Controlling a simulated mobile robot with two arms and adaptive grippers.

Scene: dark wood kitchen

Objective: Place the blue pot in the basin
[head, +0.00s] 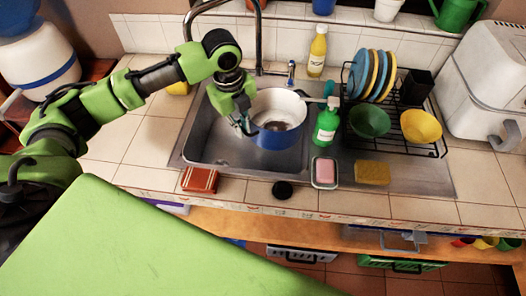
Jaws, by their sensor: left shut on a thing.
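The blue pot (278,140), white inside, is in or just over the steel basin (205,146), toward its right side. Whether its bottom touches the basin floor I cannot tell. My left gripper (243,122) reaches down from the left and is shut on the pot's left rim or side; the fingertips are partly hidden. My right gripper is not in view.
A green soap bottle (326,124) stands right beside the pot. A dish rack (394,128) with plates and bowls is farther right. A pink soap dish (324,172), a sponge (372,173) and a red box (200,180) lie along the front. The faucet (258,35) rises behind.

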